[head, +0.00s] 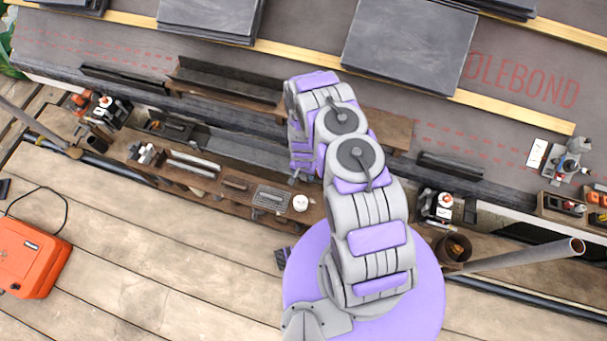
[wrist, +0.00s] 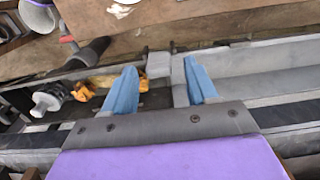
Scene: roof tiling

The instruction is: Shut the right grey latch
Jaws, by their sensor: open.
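My gripper (wrist: 160,66) is open in the wrist view. Its two blue fingers point up the picture and stand well apart. A small light grey block (wrist: 158,64) shows in the gap between the fingertips; it may be the right grey latch, but I cannot tell for sure. I cannot tell whether either finger touches it, or whether it stands open or shut. In the head view my own arm reaches up over the dark gutter area and hides the gripper and what lies beneath it.
In the wrist view, a yellow-brown item (wrist: 100,82) and a grey knobbed part (wrist: 48,98) lie left of the fingers. Grey rails (wrist: 255,60) run to the right. In the head view, an orange case (head: 32,258) sits on the planks and slate stacks (head: 410,45) lie on the roof.

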